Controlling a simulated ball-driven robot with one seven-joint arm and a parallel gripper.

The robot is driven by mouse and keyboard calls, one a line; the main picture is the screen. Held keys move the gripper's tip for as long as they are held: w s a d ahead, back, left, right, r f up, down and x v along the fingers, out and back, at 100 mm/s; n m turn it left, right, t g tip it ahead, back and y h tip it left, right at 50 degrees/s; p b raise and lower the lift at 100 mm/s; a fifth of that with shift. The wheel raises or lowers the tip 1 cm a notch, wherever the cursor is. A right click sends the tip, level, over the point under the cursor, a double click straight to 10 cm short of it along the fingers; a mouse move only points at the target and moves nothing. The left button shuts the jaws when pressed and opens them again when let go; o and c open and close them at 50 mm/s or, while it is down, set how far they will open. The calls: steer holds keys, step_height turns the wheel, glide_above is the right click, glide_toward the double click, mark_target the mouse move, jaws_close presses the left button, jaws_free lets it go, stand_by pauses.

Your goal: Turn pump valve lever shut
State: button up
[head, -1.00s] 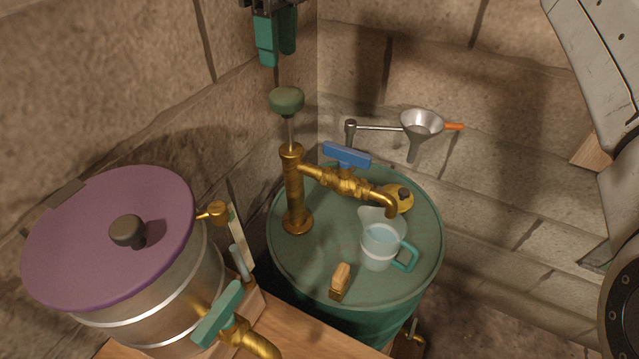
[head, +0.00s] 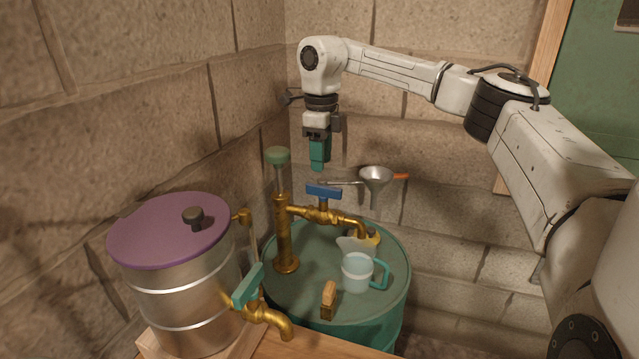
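The pump valve lever (head: 324,191) is a blue bar on top of the brass valve body (head: 322,214). It lies roughly along the brass pipe. The brass pump (head: 283,235) stands upright on the green drum (head: 300,305), with a green knob (head: 277,155) raised on a thin rod. The pump's spout bends down at the right, behind a clear measuring jug with a teal handle (head: 357,272). My gripper (head: 318,168) points down with teal fingers just above the lever, apparently apart from it. The fingers overlap in this view, so their gap cannot be judged.
A metal funnel (head: 376,178) with an orange-tipped holder sits right of the lever. A steel pot (head: 185,300) with a purple lid and a teal-handled tap (head: 247,284) stands at left. A small wooden-handled brush (head: 329,298) lies on the drum. Stone walls close in behind.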

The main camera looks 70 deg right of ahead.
mark_target(321, 186)
step_height(321, 186, down, 7)
steer(key=shift+r, duration=0.1)
steer(key=shift+c, duration=0.3)
jaws_close()
